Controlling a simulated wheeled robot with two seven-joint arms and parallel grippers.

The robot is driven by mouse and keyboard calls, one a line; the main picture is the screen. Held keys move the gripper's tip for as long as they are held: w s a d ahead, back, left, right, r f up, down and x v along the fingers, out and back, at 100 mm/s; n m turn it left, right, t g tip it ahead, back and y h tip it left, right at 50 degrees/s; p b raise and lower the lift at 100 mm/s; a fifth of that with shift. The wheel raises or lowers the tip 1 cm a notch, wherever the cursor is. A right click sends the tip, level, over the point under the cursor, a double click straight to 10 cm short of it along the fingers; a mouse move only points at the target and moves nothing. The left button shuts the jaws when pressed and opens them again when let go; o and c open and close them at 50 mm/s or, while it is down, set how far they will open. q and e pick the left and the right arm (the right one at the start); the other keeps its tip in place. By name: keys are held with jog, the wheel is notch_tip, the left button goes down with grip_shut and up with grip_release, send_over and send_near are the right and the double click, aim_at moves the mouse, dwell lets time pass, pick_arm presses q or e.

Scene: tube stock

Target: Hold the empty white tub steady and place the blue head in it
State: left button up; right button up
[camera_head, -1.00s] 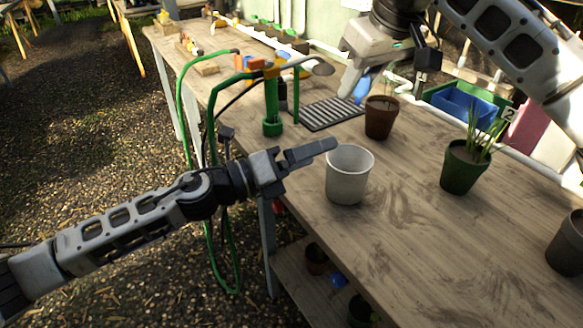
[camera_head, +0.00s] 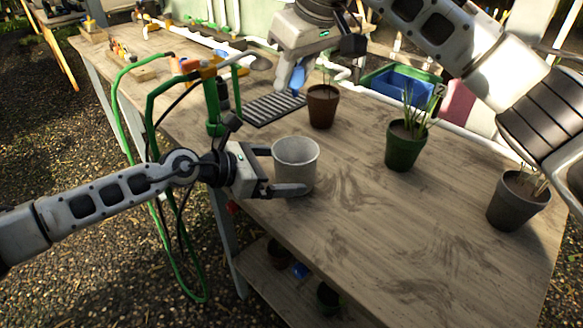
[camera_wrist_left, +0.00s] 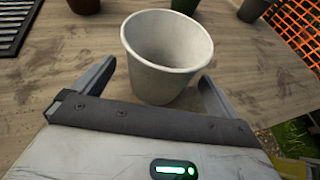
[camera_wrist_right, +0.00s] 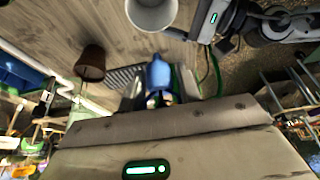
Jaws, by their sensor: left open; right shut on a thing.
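The white tub (camera_head: 297,163) stands upright and empty on the bench near its front edge. My left gripper (camera_head: 282,171) is open, with its fingers on either side of the tub; in the left wrist view the tub (camera_wrist_left: 166,52) sits between the spread fingertips. I cannot tell whether either finger touches it. My right gripper (camera_head: 289,84) is shut on the blue head (camera_head: 297,79), above the bench behind the tub. In the right wrist view the blue head (camera_wrist_right: 159,75) shows between the fingers, its far end partly hidden.
A brown pot (camera_head: 322,107) stands behind the tub, close to my right gripper. A green pot with a plant (camera_head: 404,150) and a grey-brown pot (camera_head: 517,204) stand to the right. A black slatted mat (camera_head: 272,109) and a green hose stand (camera_head: 213,115) are at the left.

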pick_arm(q)
jog(key=shift+x, duration=1.7)
jog(key=c, duration=1.1)
pick_arm(e)
send_near(295, 138)
jog(key=shift+s+a+f, duration=0.15)
jog(key=shift+a+f, duration=0.35)
jog(key=shift+f, duration=0.6)
jog(key=shift+s+a+f, duration=0.2)
jog(key=shift+a+f, duration=0.25)
jog(key=shift+f, duration=0.65)
jog(key=shift+s+a+f, duration=0.15)
jog(key=shift+a+f, duration=0.35)
jog(key=shift+f, duration=0.55)
jog(key=o, duration=1)
jog(key=shift+o, duration=0.2)
